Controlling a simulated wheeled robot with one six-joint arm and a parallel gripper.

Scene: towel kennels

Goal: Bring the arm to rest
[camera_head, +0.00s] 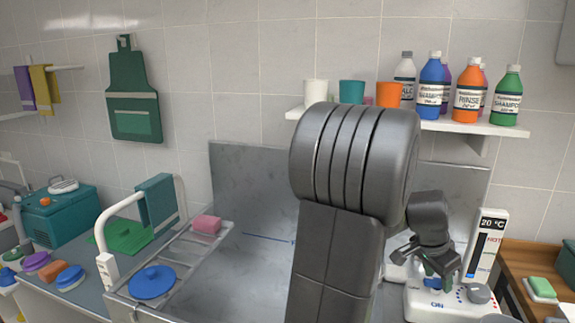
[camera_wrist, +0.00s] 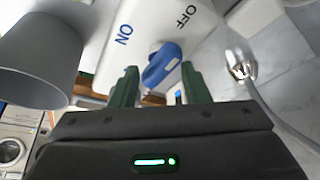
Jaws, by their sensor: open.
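My arm rises large and dark through the middle of the head view, and its far end bends down at the right. My gripper (camera_head: 440,272) is over a white control unit (camera_head: 420,300) with ON lettering and a temperature display reading 20 °C. In the wrist view, the two green fingers of my gripper (camera_wrist: 160,86) are open. A blue lever (camera_wrist: 163,64) on the white panel (camera_wrist: 128,60) shows between and beyond the fingertips, amid ON and OFF lettering. I cannot tell whether the fingers touch it. The arm hides part of the basin.
A shelf (camera_head: 470,126) with bottles and cups hangs behind my arm. A metal basin (camera_head: 245,270) lies to the left, with a blue disc (camera_head: 153,282) and pink block (camera_head: 207,224) beside it. A wooden surface (camera_head: 520,262) stands at right. A grey cylinder (camera_wrist: 40,60) is near the gripper.

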